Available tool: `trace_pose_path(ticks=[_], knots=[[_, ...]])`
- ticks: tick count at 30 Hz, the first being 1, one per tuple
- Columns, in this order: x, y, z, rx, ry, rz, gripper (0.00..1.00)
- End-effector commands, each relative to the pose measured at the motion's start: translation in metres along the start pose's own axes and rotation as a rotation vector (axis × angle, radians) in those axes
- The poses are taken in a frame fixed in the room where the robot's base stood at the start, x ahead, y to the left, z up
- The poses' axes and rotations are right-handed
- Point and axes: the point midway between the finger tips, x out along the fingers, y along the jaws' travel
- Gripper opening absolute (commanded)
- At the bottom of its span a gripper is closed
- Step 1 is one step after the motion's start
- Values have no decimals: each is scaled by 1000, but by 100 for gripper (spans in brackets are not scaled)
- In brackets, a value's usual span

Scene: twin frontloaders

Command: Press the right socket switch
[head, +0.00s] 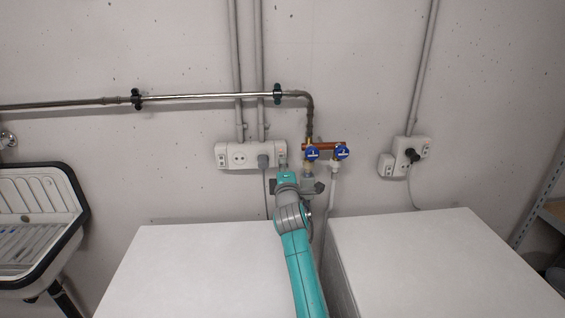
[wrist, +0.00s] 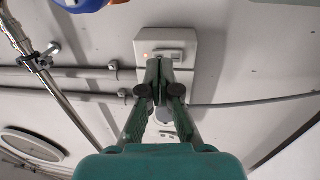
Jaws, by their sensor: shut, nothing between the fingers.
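In the head view, a long white socket box (head: 238,155) is on the wall behind the left white appliance, with a grey plug (head: 263,161) near its right end. In the wrist view, my gripper (wrist: 161,62) is shut and empty in front of the white box (wrist: 185,85), close to a switch (wrist: 176,56) beside a small orange light (wrist: 146,55). Contact cannot be told.
Blue valves (head: 312,153) on a copper pipe are just right of my gripper. A horizontal metal pipe (head: 205,97) runs above the long box. Two white appliances, left (head: 200,270) and right (head: 440,260), stand below with clear tops. A sink (head: 40,215) is at the left.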

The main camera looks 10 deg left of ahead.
Motion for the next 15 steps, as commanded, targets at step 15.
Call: trace_pose_path(ticks=[15], knots=[[20, 0, 0, 0, 0, 0, 0]])
